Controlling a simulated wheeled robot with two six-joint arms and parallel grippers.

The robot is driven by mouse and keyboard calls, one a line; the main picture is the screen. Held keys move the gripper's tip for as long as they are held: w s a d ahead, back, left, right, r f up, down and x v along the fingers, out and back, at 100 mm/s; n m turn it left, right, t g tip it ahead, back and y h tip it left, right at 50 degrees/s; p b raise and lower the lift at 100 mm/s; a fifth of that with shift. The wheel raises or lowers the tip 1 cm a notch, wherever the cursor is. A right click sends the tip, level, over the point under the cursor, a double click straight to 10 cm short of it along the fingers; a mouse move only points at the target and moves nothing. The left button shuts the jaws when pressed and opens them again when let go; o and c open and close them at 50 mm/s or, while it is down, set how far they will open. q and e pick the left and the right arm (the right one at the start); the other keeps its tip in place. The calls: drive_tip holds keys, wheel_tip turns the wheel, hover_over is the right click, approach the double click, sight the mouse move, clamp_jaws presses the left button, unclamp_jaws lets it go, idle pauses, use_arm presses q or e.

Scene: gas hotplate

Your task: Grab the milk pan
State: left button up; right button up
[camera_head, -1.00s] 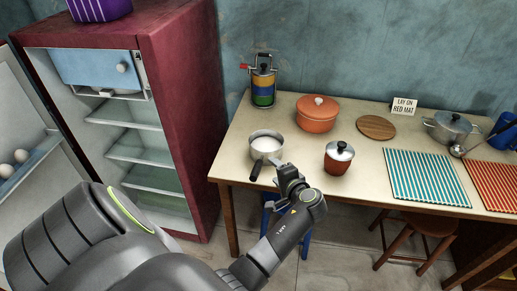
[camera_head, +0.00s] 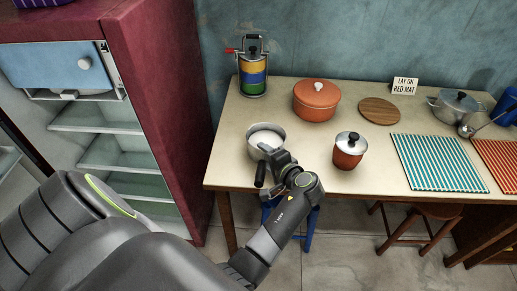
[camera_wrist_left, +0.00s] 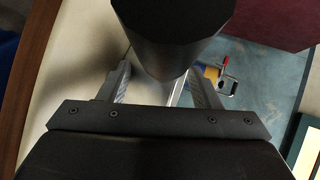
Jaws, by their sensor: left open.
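The milk pan (camera_head: 265,134) is a small pale metal pan with a dark handle (camera_head: 260,175). It stands upright near the front left of the table, its handle pointing towards the front edge. My left gripper (camera_head: 270,164) is at the handle, beside the pan's front. In the left wrist view the dark round handle (camera_wrist_left: 172,40) looms large at the top, between the two spread fingers of my left gripper (camera_wrist_left: 163,84). The jaws are open; I cannot tell whether either finger touches the handle. My right gripper is not in view.
An orange lidded pot (camera_head: 315,103) and a small red-brown lidded pot (camera_head: 348,154) stand to the right. A striped canister (camera_head: 253,76) is behind. Blue (camera_head: 436,162) and red (camera_head: 498,160) striped mats lie farther right. An open fridge (camera_head: 165,100) stands left.

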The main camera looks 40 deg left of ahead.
use_arm(q)
drive_tip(key=shift+d+r, duration=0.1)
drive_tip(key=shift+s+d+r, duration=0.15)
drive_tip(key=shift+d+r, duration=0.05)
drive_tip(key=shift+d, duration=0.2)
drive_tip(key=c, duration=0.5)
drive_tip(key=shift+a, duration=0.1)
drive_tip(key=shift+c, duration=0.9)
drive_tip(key=shift+s+f, duration=0.1)
drive_tip(key=c, duration=0.5)
clamp_jaws()
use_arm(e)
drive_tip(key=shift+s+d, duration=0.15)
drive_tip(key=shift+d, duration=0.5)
